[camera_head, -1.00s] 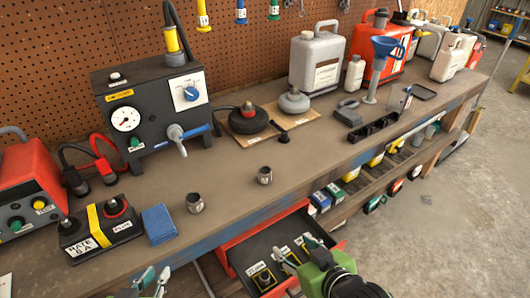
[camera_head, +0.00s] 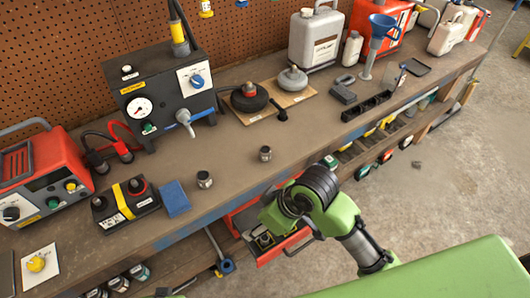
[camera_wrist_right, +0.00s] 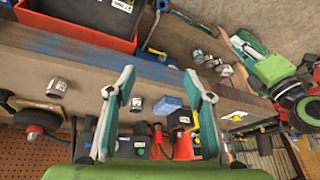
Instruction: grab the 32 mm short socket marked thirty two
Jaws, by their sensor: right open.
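Two short metal sockets stand apart on the bench. One socket (camera_head: 204,179) is near the blue box; it also shows in the right wrist view (camera_wrist_right: 137,103), framed between the fingers but beyond them. The other socket (camera_head: 265,153) is further right in the head view and shows at left in the wrist view (camera_wrist_right: 57,87). Their size markings are too small to read. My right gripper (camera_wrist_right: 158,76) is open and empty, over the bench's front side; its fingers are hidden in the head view. Only a small tip of my left gripper (camera_head: 165,292) shows at the bottom edge.
A red drawer (camera_wrist_right: 82,32) stands open below the bench edge, partly hidden by my right arm in the head view. The blue box (camera_head: 174,198) and a black box with a yellow stripe (camera_head: 125,202) lie left of the sockets. The bench between the sockets is clear.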

